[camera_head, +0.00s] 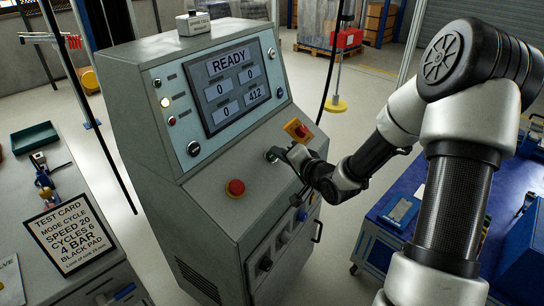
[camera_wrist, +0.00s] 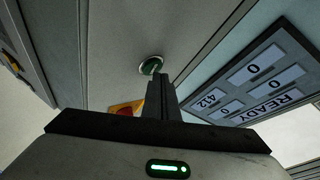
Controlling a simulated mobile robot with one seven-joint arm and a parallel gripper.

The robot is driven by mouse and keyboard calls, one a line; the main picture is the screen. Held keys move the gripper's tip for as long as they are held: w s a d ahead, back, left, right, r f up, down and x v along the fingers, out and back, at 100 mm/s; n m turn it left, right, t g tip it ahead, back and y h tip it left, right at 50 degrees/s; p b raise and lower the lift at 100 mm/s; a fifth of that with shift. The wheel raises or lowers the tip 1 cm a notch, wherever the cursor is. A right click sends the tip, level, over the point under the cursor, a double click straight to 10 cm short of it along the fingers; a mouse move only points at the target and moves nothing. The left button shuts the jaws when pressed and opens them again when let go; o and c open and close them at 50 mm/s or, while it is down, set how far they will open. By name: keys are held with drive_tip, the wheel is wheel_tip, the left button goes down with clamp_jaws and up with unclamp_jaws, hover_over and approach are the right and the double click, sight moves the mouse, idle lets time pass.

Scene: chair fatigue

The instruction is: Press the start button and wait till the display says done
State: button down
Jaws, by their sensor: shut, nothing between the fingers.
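The grey test console has a display (camera_head: 235,85) reading READY, with boxes showing 0, 0, 0 and 412. It also shows upside down in the wrist view (camera_wrist: 262,82). A round green button (camera_wrist: 150,66) with a pale rim sits on the console's sloped panel, and I take it to be the start button. In the head view the green button (camera_head: 272,154) is partly hidden by my gripper (camera_head: 281,153). In the wrist view my gripper (camera_wrist: 160,78) is shut and empty, its tips close by the green button. I cannot tell whether they touch it.
A test card (camera_head: 70,235) reads mode cycle, speed 20, cycles 6, 4 bar, black pad. A blue bench (camera_head: 385,225) stands right.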

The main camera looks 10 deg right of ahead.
drive_tip(key=shift+w+a+f, duration=0.15)
drive_tip(key=shift+f, duration=0.15)
idle(0.6)
drive_tip(key=shift+r, duration=0.1)
drive_tip(key=shift+s+d+r+p, duration=0.3)
drive_tip(key=shift+r+p, duration=0.25)
drive_tip(key=shift+r, duration=0.1)
drive_tip(key=r+p, duration=0.1)
drive_tip(key=s+d+r+p, duration=0.1)
drive_tip(key=p, duration=0.1)
drive_tip(key=s+d+r+p, duration=0.1)
drive_tip(key=r, duration=0.1)
drive_tip(key=shift+p, duration=0.3)
idle(0.8)
